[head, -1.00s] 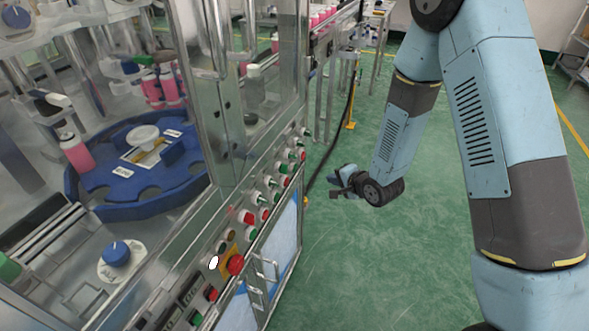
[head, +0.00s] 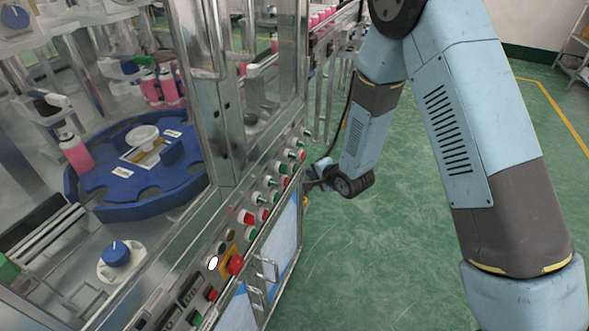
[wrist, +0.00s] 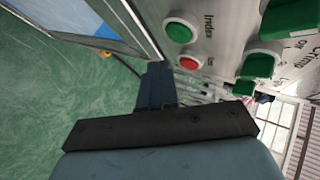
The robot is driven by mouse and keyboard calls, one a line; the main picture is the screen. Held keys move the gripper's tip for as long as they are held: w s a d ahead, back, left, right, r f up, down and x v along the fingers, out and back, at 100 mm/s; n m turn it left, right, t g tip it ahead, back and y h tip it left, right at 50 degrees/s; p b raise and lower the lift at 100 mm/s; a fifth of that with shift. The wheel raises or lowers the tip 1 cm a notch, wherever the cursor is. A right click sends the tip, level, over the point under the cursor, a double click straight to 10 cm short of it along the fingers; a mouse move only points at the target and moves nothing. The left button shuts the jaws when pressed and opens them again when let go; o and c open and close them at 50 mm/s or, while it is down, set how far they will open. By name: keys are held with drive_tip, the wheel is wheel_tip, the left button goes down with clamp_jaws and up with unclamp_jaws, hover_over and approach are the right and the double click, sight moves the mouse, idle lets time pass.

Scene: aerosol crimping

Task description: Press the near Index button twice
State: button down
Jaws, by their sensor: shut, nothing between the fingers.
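In the wrist view a green round button (wrist: 179,32) with a white rim sits beside the printed label "Index" (wrist: 208,25). A red round button (wrist: 188,63) sits just below it, with a label too small to read. My gripper (wrist: 155,72) is shut and empty, its dark fingers pointing along the panel, below and left of these buttons. In the head view my gripper (head: 309,184) is beside the right edge of the machine's control panel. I cannot tell from there which panel button is the Index one, or whether the fingers touch the panel.
More green buttons (wrist: 257,65) stick out at the right of the wrist view, near a "Crimp" label. In the head view the sloping panel carries rows of buttons and a red emergency stop (head: 236,264). A blue turntable (head: 140,205) is behind glass. Green floor is clear at right.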

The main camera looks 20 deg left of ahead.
drive_tip(key=shift+a, duration=0.75)
drive_tip(key=shift+a, duration=0.15)
idle(1.5)
drive_tip(key=shift+a+r, duration=0.1)
drive_tip(key=shift+a, duration=0.15)
drive_tip(key=shift+a, duration=0.4)
idle(1.0)
drive_tip(key=shift+d, duration=0.9)
drive_tip(key=shift+s+d, duration=0.2)
drive_tip(key=shift+d, duration=2.2)
